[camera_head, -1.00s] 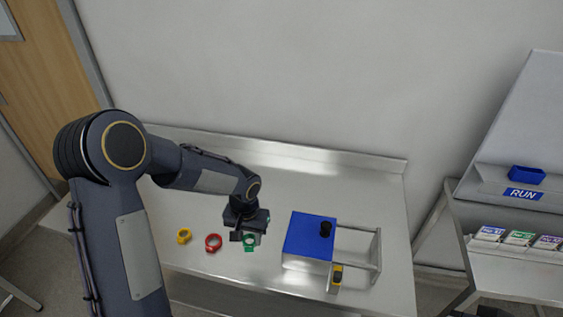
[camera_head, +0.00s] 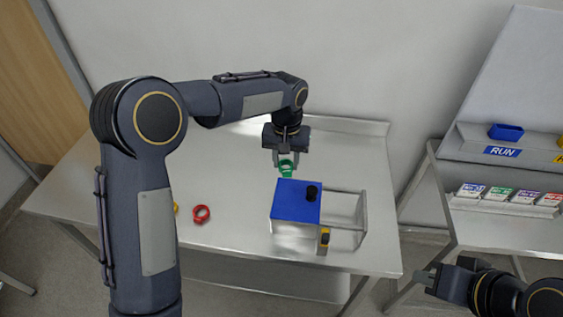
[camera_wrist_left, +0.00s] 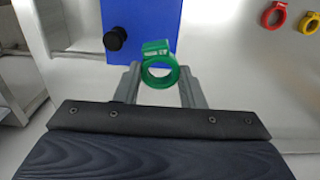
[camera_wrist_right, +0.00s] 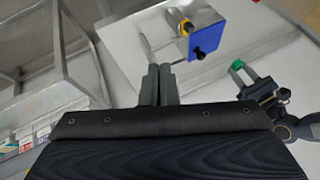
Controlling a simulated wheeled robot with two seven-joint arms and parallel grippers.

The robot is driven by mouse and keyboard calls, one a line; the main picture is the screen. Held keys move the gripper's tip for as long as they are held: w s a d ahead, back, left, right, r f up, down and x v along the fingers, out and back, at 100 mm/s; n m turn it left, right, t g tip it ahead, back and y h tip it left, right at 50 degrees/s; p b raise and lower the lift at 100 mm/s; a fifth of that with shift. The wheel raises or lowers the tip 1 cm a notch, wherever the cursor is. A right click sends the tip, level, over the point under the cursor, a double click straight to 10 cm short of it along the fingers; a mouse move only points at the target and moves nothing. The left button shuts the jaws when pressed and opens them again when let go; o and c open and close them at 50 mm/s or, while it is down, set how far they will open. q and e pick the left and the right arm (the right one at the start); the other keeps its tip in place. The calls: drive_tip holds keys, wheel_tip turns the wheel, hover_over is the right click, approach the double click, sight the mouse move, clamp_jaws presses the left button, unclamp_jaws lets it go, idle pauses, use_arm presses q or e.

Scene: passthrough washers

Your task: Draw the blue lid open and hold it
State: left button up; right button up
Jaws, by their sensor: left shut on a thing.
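The blue lid (camera_head: 292,205) lies on top of a box on the steel table, with a black knob (camera_head: 312,192) near its right edge. The lid covers the box's left part; an open rail frame (camera_head: 347,215) extends to the right. My left gripper (camera_head: 286,162) is shut on a green ring (camera_head: 285,172), held behind the lid, apart from the knob. The left wrist view shows the ring (camera_wrist_left: 160,72) between the fingers, near the lid (camera_wrist_left: 147,20). My right gripper (camera_head: 428,277) is off the table's right edge, its fingers together and empty in the right wrist view (camera_wrist_right: 158,75).
A red ring (camera_head: 201,214) lies left of the box, and a yellow ring (camera_head: 176,208) is partly hidden by my left arm. A yellow-and-black piece (camera_head: 324,237) is at the box's front. A side stand holds a blue bin (camera_head: 506,132) and labelled boxes (camera_head: 498,196).

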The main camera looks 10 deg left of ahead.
drive_tip(key=o, duration=0.5)
drive_tip(key=shift+w+r, duration=0.25)
drive_tip(key=shift+w, duration=0.1)
drive_tip(key=o, duration=0.7)
drive_tip(key=w+r+n, duration=0.1)
drive_tip(key=w+n, duration=0.1)
drive_tip(key=w, duration=0.1)
drive_tip(key=w+r+n+g, duration=0.1)
drive_tip(key=w+n, duration=0.1)
drive_tip(key=w+r+n, duration=0.1)
drive_tip(key=w+n, duration=0.1)
drive_tip(key=w, duration=0.1)
drive_tip(key=shift+w+a+g, duration=0.35)
drive_tip(key=shift+a+g, duration=0.05)
drive_tip(key=shift+c, duration=0.2)
drive_tip(key=n+g, duration=0.5)
drive_tip(key=n, duration=1.1)
hover_over(312, 188)
drive_tip(key=d, duration=0.4)
wheel_tip(312, 188, down, 12)
drive_tip(key=shift+y, duration=0.4)
drive_tip(key=x, duration=0.7)
drive_tip(key=w+x, duration=0.1)
drive_tip(key=x, duration=0.2)
drive_tip(key=shift+s+a+f, duration=0.1)
drive_tip(key=shift+f, duration=0.25)
drive_tip(key=shift+c, duration=0.4)
